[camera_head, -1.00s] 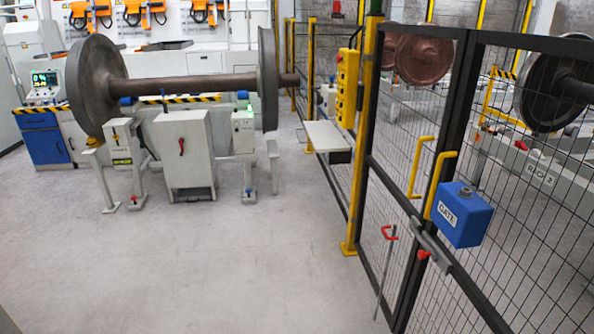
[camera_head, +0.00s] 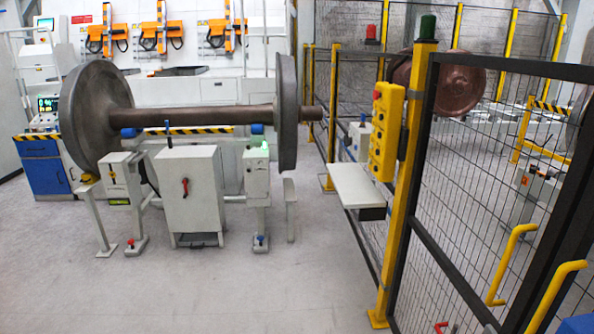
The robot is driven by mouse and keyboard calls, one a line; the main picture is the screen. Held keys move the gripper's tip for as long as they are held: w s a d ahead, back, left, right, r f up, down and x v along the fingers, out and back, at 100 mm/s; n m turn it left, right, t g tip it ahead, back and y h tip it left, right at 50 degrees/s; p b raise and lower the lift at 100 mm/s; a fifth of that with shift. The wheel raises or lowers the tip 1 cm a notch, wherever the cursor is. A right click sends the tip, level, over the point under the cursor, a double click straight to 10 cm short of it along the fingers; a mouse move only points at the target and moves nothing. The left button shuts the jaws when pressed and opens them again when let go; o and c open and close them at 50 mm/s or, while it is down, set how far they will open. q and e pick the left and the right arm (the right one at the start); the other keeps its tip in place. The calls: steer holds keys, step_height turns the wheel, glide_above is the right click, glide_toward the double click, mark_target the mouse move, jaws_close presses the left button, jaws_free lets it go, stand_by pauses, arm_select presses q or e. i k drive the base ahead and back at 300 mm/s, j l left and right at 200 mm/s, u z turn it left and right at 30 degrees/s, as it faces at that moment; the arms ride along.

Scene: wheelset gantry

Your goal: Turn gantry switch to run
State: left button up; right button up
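A yellow control box (camera_head: 387,131) with several buttons is mounted on the yellow fence post (camera_head: 406,190), right of centre. Its controls are too small to read, and I cannot tell whether the gantry switch is among them. A grey cabinet (camera_head: 190,195) with a red handle (camera_head: 185,187) stands under the wheelset (camera_head: 205,116). A white post box (camera_head: 257,168) with a green light (camera_head: 264,148) stands to its right. Neither of my grippers is in view.
A small white shelf (camera_head: 361,186) juts out beside the fence post. The black mesh fence (camera_head: 470,180) with yellow handles (camera_head: 511,262) closes off the right side. A blue cabinet (camera_head: 44,165) with a screen stands at the left. The floor (camera_head: 210,285) in front is clear.

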mark_target(348, 142)
steer(key=i, duration=1.6)
